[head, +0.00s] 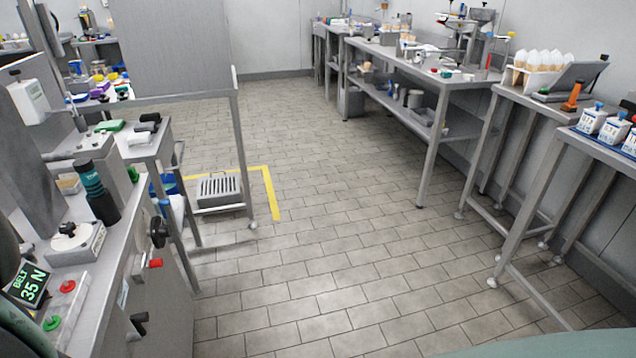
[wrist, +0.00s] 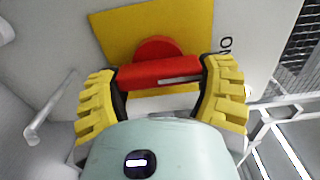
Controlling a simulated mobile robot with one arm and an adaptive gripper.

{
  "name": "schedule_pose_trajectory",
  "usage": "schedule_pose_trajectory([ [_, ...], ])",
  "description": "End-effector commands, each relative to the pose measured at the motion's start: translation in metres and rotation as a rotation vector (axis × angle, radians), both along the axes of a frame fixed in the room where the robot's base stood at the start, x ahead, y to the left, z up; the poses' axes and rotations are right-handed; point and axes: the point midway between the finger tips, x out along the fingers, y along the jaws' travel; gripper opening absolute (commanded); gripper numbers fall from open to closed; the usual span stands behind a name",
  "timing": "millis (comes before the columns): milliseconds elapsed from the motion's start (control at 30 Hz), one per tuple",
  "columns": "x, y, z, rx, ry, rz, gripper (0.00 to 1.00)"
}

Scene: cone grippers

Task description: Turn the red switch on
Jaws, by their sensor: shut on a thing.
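In the wrist view, the red switch (wrist: 150,74) is a bar-shaped handle with a rounded red hub behind it, mounted on a yellow plate (wrist: 122,30) on a pale panel. The bar lies nearly level across the picture. My gripper (wrist: 161,80) has its two yellow ribbed fingers at the two ends of the bar and is shut on it. Dark lettering that seems to read "ON", turned over, stands on the panel right of the plate. My gripper does not show in the head view, and I cannot tell whether this switch does.
In the head view, a grey machine bench (head: 120,250) at left carries a belt display (head: 30,283), a red button (head: 67,286) and a black knob (head: 158,232). A grey slotted box (head: 219,190) sits low behind it. Workbenches (head: 440,80) line the right. The tiled floor between is clear.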

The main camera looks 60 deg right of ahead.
Motion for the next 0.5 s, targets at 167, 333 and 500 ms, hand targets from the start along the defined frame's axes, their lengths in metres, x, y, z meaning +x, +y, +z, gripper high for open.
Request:
schedule_pose_trajectory([
  [167,0.0001,0.0,0.0006,0.005,0.002,0.001,0.36],
  [333,0.0001,0.0001,0.0006,0.004,0.002,0.001,0.85],
  [500,0.0001,0.0,0.0005,0.003,0.002,0.0,1.0],
])
